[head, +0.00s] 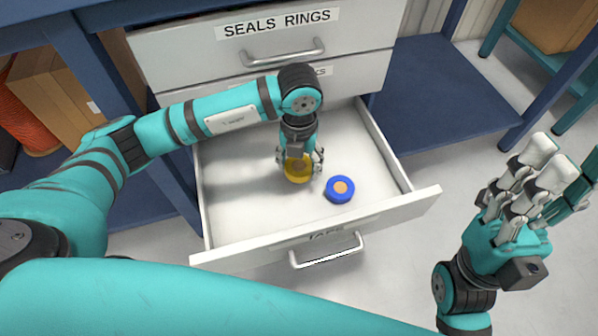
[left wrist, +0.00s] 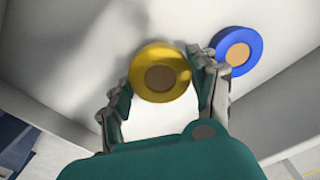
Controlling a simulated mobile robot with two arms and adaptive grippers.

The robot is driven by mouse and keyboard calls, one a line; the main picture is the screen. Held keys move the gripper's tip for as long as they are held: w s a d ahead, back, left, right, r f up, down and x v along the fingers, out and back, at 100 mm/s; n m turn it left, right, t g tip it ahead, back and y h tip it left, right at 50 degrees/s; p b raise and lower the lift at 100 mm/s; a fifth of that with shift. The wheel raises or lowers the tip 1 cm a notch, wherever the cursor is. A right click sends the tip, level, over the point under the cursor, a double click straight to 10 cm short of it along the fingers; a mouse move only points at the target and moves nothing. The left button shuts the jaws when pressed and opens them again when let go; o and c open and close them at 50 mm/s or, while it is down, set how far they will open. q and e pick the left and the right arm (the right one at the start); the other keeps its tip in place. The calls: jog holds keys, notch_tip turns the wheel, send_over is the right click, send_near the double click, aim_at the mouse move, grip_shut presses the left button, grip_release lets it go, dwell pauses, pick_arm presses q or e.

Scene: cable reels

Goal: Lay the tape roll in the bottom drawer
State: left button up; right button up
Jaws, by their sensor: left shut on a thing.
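A yellow tape roll (head: 297,172) with a brown core is between the fingers of my left gripper (head: 299,163), inside the open bottom drawer (head: 240,205). In the left wrist view my left gripper (left wrist: 163,88) is shut on the yellow roll (left wrist: 150,55), with a finger on each side. I cannot tell whether the roll touches the drawer floor. A blue tape roll (head: 340,189) lies flat on the drawer floor just right of the yellow one; it also shows in the left wrist view (left wrist: 228,62). My right gripper (head: 520,190) is at the right, outside the drawer, with fingers extended and empty.
Above is a closed drawer labelled SEALS RINGS (head: 270,45). A blue shelf (head: 440,100) stands at the right, a cardboard box (head: 45,90) at the left. The drawer's left floor is clear.

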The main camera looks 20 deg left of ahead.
aim_at(299, 166)
pick_arm(q)
jog(key=shift+f+b, duration=0.75)
jog(key=shift+f, duration=1)
jog(key=shift+f, duration=0.1)
jog(key=shift+f, duration=0.15)
jog(key=o, duration=1.1)
jog(key=shift+o, duration=0.2)
